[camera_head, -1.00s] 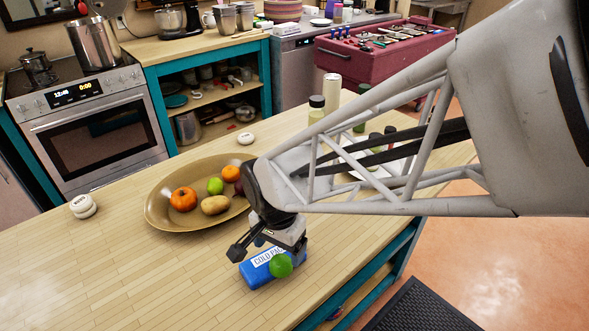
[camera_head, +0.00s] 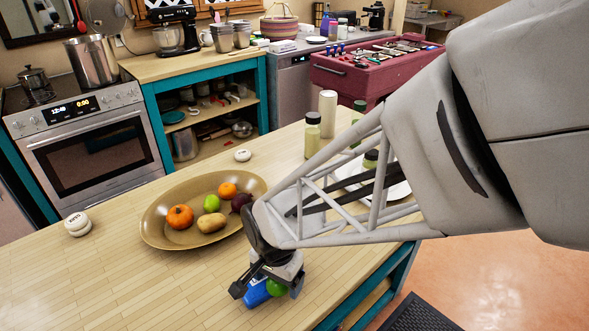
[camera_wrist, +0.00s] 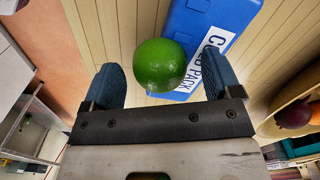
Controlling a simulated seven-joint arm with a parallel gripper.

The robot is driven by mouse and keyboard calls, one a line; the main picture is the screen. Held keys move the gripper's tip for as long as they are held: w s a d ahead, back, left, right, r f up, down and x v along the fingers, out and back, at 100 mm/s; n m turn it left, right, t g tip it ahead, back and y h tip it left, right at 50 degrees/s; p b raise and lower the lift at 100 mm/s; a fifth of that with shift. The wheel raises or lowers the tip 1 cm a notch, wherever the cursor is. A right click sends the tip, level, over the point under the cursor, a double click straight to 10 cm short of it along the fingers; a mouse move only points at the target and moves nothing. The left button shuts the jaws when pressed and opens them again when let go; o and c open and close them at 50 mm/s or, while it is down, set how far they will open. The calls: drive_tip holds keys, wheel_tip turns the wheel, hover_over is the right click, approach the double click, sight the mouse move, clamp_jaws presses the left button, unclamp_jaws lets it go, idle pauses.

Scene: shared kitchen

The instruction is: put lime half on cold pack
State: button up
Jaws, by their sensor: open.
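The lime half (camera_head: 276,288) shows its green rounded skin. It lies at the edge of the blue cold pack (camera_head: 257,299) on the wooden counter. In the wrist view the lime half (camera_wrist: 160,64) overlaps the long edge of the cold pack (camera_wrist: 196,22); I cannot tell whether it rests on the pack or beside it. My gripper (camera_head: 268,290) is low over them, pointing down. In the wrist view my open gripper (camera_wrist: 162,78) has one finger on each side of the lime half, with gaps showing. In the head view my gripper hides much of the pack.
A brown oval bowl (camera_head: 160,228) with fruit and a potato stands behind my gripper. Bottles (camera_head: 312,135) and a plate (camera_head: 398,190) are farther back, partly behind my arm. White round timers (camera_head: 77,224) sit on the counter. The counter's left front is clear.

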idle(0.3)
drive_tip(key=c, duration=1.1)
drive_tip(key=shift+r, duration=0.2)
drive_tip(key=shift+r, duration=0.55)
wheel_tip(320, 180, up, 2)
drive_tip(key=s+d+r, duration=0.1)
drive_tip(key=s+d, duration=0.7)
drive_tip(key=s, duration=0.5)
drive_tip(key=shift+s+d+r, duration=0.2)
drive_tip(key=shift+d+r, duration=0.05)
drive_tip(key=shift+d, duration=0.1)
